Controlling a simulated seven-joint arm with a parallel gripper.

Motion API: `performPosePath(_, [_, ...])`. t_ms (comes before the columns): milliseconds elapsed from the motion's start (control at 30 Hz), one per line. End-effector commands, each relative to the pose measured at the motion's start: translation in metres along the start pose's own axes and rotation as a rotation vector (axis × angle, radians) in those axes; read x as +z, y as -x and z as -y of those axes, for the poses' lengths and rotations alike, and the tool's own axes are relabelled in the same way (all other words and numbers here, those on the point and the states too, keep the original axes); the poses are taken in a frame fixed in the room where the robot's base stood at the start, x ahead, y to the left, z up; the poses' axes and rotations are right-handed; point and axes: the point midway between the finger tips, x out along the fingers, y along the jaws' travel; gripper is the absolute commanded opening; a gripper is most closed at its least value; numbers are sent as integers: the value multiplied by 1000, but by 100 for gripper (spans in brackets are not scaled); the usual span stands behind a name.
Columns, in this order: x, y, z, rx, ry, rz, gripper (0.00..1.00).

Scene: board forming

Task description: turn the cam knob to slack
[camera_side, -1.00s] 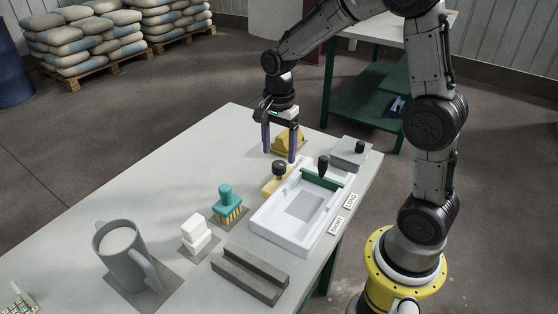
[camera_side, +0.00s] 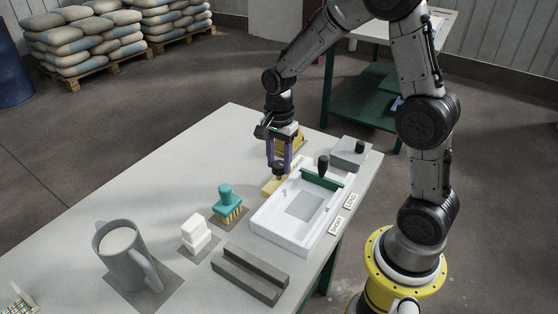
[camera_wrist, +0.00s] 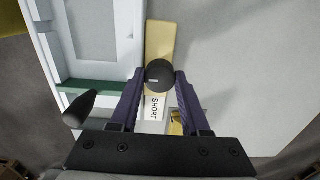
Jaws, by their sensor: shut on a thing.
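The cam knob is dark and round, on a yellow plate (camera_side: 268,188) at the left side of the white tray (camera_side: 258,218). In the wrist view the knob (camera_wrist: 159,73) sits between my purple fingertips, with a small pale mark on its top towards the lower left. My gripper (camera_side: 279,168) points down and is shut on the knob. The fingers partly hide the knob in the side view. I cannot read a slack marking.
A green bar (camera_side: 321,180) with a black handle (camera_side: 323,164) crosses the tray. A grey block with a black knob (camera_side: 360,147) lies behind it. A teal brush (camera_side: 227,203), white blocks (camera_side: 195,234), a mug (camera_side: 126,258) and a dark grooved block (camera_side: 249,275) stand nearer.

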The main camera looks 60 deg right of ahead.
Motion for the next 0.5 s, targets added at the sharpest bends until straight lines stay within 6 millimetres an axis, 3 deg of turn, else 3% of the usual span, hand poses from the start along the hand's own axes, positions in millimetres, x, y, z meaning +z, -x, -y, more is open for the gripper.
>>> performPosePath(100, [0, 0, 0, 0, 0, 0, 0])
performPosePath(500, [0, 0, 0, 1, 68, 0, 0])
